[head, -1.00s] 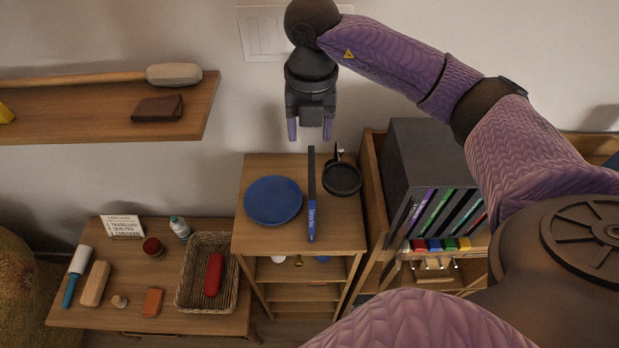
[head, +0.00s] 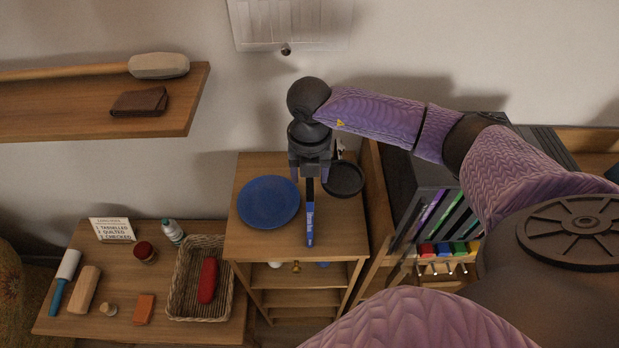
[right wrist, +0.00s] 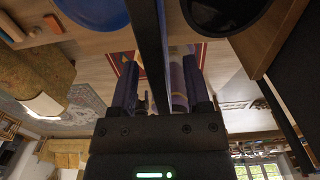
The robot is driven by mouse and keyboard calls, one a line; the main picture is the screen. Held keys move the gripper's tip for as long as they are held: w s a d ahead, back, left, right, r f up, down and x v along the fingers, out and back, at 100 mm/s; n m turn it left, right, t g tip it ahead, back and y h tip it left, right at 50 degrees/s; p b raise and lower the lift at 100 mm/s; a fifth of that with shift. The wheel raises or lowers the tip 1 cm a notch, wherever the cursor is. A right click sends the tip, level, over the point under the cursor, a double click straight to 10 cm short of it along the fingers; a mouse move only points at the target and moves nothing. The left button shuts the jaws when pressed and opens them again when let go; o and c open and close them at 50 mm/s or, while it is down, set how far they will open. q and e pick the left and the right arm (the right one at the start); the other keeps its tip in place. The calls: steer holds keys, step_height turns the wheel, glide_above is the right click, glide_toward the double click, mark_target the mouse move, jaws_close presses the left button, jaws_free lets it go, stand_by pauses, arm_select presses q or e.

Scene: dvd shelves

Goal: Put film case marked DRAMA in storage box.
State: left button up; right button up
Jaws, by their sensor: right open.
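A thin black film case with a blue spine (head: 310,222) stands upright on edge on the cabinet top; its white spine lettering is too small to read. My right gripper (head: 310,174) is open over the back end of the case, one finger on each side. In the right wrist view the dark case (right wrist: 149,38) passes between the open fingers; contact cannot be told. A grey box (head: 432,178) on the right holds several cases with coloured spines, partly hidden by my right arm. My left gripper is not in view.
A blue plate (head: 268,203) lies close left of the case, and a black pan (head: 344,179) close right, on the cabinet top (head: 262,245). A wicker basket (head: 183,275) with a red item stands on the lower left table. A wooden shelf (head: 60,125) juts from the wall.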

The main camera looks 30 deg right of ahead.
jaws_close()
stand_by(1.4)
